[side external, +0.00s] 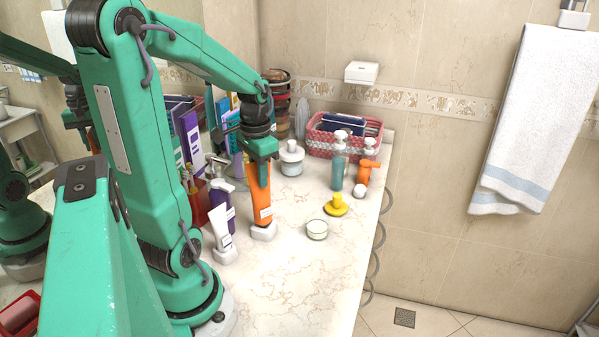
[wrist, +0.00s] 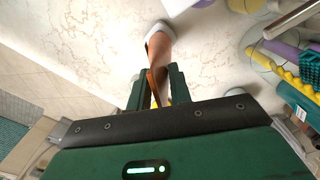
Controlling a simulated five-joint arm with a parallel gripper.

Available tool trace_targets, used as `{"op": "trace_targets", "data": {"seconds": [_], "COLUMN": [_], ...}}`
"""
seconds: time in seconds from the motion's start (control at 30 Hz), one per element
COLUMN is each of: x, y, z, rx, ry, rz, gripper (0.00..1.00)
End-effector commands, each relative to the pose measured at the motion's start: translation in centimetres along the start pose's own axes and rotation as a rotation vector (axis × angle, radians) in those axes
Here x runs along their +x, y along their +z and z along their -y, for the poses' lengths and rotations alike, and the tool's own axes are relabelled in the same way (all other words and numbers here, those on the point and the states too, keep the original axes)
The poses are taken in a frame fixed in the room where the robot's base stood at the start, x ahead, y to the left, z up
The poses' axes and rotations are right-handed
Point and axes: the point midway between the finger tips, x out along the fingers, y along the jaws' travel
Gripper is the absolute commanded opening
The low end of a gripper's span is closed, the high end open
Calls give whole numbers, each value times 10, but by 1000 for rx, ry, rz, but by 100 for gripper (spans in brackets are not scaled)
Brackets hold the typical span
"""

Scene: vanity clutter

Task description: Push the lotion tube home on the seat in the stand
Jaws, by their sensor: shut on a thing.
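The lotion tube (side external: 259,188) is orange with a small white label and stands roughly upright on the counter side of my arm. My gripper (side external: 259,152) comes down from above and is shut on its upper end. The tube's lower end is at the small white stand (side external: 263,233). I cannot tell whether it is fully down on the seat, which is hidden. In the wrist view the tube (wrist: 160,50) runs from between my fingers (wrist: 157,88) to the white stand (wrist: 155,27).
A white tube (side external: 220,228) in a similar stand and a purple pump bottle (side external: 222,207) are close on the left. A pink basket (side external: 345,137) is behind. The front counter is clear.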

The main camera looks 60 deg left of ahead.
Motion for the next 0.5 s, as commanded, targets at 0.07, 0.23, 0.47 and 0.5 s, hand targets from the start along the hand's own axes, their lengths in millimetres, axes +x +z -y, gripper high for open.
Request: {"op": "trace_targets", "data": {"seconds": [0.07,0.23,0.47,0.5], "x": [2,4,8,9], "y": [0,0,0,0], "z": [0,0,0,0], "rx": [0,0,0,0], "ry": [0,0,0,0], "rz": [0,0,-1,-1], "gripper": [12,12,12,12]}}
